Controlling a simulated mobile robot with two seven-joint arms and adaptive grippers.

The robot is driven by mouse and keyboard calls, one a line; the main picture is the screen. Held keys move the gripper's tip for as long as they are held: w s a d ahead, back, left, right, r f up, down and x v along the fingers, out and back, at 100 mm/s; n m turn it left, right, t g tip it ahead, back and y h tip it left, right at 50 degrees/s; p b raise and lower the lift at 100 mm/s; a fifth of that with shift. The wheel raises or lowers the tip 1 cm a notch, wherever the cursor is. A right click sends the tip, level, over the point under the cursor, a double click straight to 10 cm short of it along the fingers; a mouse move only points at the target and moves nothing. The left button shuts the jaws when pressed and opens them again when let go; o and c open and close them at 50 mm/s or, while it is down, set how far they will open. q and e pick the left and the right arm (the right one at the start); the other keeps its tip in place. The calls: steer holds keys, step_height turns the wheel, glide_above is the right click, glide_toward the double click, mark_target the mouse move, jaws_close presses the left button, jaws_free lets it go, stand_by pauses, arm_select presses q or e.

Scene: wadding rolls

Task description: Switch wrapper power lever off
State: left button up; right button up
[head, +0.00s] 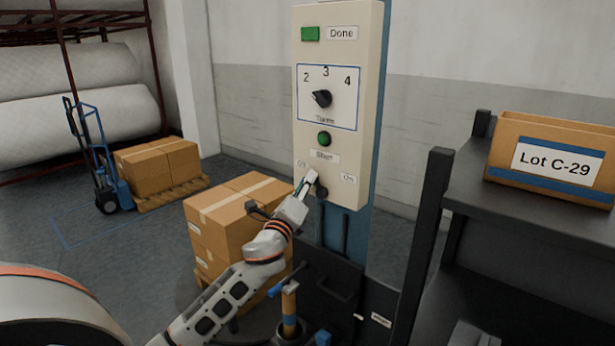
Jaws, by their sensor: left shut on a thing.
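The cream wrapper control panel (338,60) stands upright in the middle of the head view. The power lever (321,191) is a small dark part low on its face, between an "Off" label on the left and an "On" label (349,180) on the right. My left gripper (311,180) reaches up from the lower left and is shut on the lever at the panel face. The fingers hide part of the lever, so I cannot tell its exact tilt. My right gripper is not in view.
Stacked cartons (225,212) stand close behind my left arm. A dark shelf unit (530,235) with a "Lot C-29" bin (545,150) is at the right. A blue hand truck (100,165), a carton pallet (165,190) and white rolls (70,120) are farther left.

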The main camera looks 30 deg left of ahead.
arm_select(q)
steer(key=shift+a+n, duration=0.1)
steer(key=shift+n, duration=0.2)
steer(key=o, duration=1.1)
steer(key=shift+o, duration=0.2)
steer(key=v, duration=1.2)
